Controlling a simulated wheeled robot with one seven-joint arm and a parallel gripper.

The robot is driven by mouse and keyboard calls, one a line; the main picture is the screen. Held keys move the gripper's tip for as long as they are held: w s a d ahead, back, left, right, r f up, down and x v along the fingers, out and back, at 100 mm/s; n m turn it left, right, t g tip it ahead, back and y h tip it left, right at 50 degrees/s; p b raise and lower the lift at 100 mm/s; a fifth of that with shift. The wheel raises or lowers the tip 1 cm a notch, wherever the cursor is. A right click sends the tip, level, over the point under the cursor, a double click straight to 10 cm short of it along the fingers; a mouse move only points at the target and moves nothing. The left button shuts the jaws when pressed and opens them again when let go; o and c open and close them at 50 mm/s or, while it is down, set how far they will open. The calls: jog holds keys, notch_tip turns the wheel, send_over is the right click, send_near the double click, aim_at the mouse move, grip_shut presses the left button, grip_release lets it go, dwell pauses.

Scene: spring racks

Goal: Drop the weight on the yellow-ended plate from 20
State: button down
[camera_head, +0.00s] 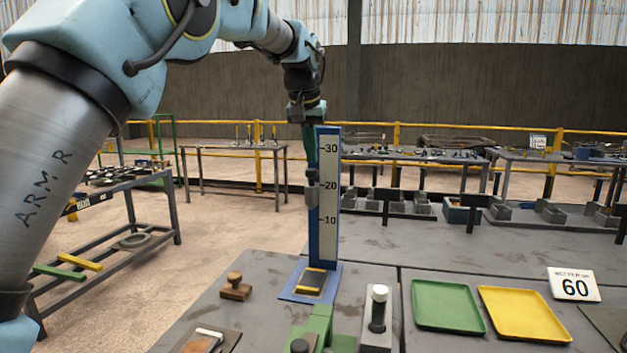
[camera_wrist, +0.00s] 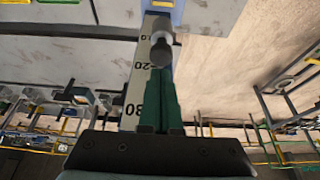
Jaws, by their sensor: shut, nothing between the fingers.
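My gripper (camera_head: 310,166) points down in front of the blue height scale (camera_head: 328,190), its green fingers shut. The fingers also show in the wrist view (camera_wrist: 160,85). A small grey weight (camera_head: 312,190) is just below the fingertips, near the 20 mark; in the wrist view the weight (camera_wrist: 161,50) shows beyond the finger ends. Whether it touches them I cannot tell. The yellow-ended plate (camera_head: 311,281) lies on the blue base at the foot of the scale, below the weight. It is partly cut off in the wrist view (camera_wrist: 162,3).
A wooden stamp-like block (camera_head: 235,288) stands left of the scale. A dark cylinder with a white top (camera_head: 378,308) stands in front right.

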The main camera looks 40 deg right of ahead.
aim_at(314, 187)
jog(key=shift+f, duration=0.1)
dwell(0.5)
jog(key=shift+f+b, duration=0.8)
jog(key=shift+f, duration=0.35)
dwell(0.4)
